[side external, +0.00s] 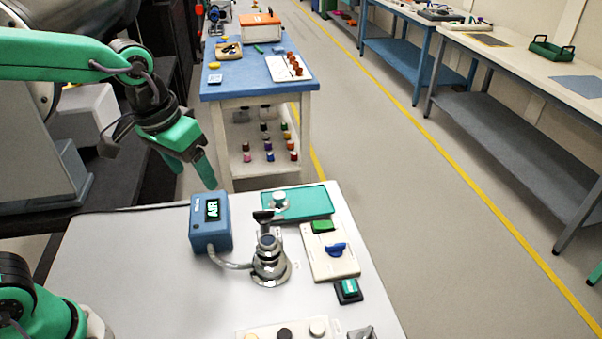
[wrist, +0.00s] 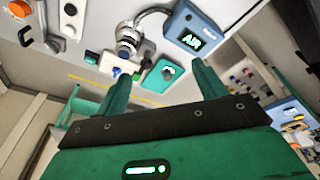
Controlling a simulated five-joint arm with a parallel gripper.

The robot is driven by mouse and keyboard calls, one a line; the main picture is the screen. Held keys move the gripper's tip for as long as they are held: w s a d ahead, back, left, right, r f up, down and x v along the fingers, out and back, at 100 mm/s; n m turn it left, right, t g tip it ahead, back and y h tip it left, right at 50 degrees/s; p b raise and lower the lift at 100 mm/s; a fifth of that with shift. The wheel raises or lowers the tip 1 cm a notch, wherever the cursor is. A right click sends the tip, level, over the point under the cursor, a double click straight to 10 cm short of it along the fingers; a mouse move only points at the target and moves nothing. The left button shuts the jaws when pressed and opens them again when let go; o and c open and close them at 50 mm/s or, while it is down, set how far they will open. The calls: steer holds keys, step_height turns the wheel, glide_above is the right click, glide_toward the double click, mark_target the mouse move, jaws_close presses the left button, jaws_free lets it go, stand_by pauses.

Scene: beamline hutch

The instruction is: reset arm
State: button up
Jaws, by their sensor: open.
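My gripper (side external: 190,163) is green with a dark wrist. In the side external view it hangs in the air at the left, beyond the back edge of the white table (side external: 105,260), left of the blue box. In the wrist view its two green fingers (wrist: 158,88) stand apart, with nothing between them in its hold. My arm reaches in from the left edge of the side external view. My gripper touches nothing that I can see.
On the white table stand a blue box reading "AIR" (side external: 210,224), a metal fitting with a hose (side external: 270,262), a teal tray (side external: 310,203) and a cream panel with a blue knob (side external: 332,258). A blue-topped cart (side external: 235,90) stands behind. The aisle at right is clear.

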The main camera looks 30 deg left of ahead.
steer(key=s+a+r+t, duration=0.1)
steer(key=s+a+t, duration=0.1)
steer(key=s+a, duration=0.5)
steer(key=shift+s+a+t+y, duration=0.3)
steer(key=shift+s+t, duration=0.1)
steer(key=shift+s, duration=0.7)
